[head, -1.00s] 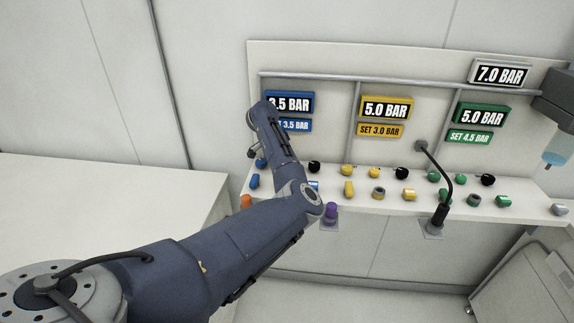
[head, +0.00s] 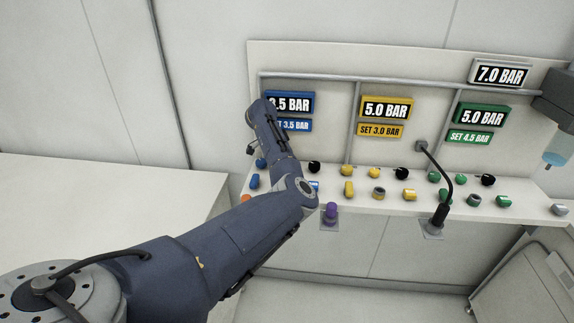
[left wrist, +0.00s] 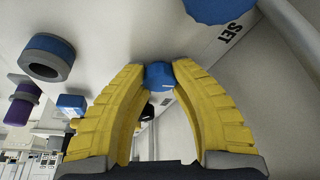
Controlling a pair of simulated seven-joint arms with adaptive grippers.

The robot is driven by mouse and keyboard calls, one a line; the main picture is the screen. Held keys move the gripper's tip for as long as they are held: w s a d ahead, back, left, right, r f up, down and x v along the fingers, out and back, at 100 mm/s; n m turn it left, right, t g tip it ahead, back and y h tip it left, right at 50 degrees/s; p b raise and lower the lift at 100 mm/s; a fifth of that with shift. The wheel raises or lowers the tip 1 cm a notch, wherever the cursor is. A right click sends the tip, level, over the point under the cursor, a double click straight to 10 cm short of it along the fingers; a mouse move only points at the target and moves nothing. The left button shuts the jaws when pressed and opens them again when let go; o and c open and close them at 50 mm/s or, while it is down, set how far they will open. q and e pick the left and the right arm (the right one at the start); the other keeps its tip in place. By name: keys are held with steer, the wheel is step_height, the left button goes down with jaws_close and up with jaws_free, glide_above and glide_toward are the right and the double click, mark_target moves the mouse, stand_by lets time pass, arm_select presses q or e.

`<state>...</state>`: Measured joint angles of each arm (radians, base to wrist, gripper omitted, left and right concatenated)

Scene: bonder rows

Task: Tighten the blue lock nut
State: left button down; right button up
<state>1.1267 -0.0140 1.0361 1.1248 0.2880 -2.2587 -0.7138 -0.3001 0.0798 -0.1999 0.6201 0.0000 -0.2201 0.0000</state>
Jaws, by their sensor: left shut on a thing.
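My left gripper (left wrist: 159,78) has two curved yellow fingers, and their tips are closed on a small blue piece (left wrist: 159,72). It looks like the blue lock nut, in the back row of the shelf, between a larger scalloped blue knob (left wrist: 215,8) and a black knob (left wrist: 148,110). The fingers cover its sides, so its thread and any gap beneath it are hidden. In the head view my left arm covers the gripper and the nut. My right gripper is not in view.
A blue and grey ring (left wrist: 50,57), a blue block (left wrist: 72,104) and a purple cylinder (head: 331,211) are close by. The blue display (head: 289,103) reads 3.5 BAR above its SET 3.5 BAR plate. A black bent stalk (head: 445,190) stands further right.

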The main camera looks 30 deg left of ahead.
arm_select(q)
steer(key=shift+w+d+r, duration=0.1)
steer(key=c, duration=1.3)
jaws_free()
steer(key=o, duration=0.3)
steer(key=shift+o, duration=0.2)
steer(key=v, duration=1.2)
steer(key=shift+c, duration=0.2)
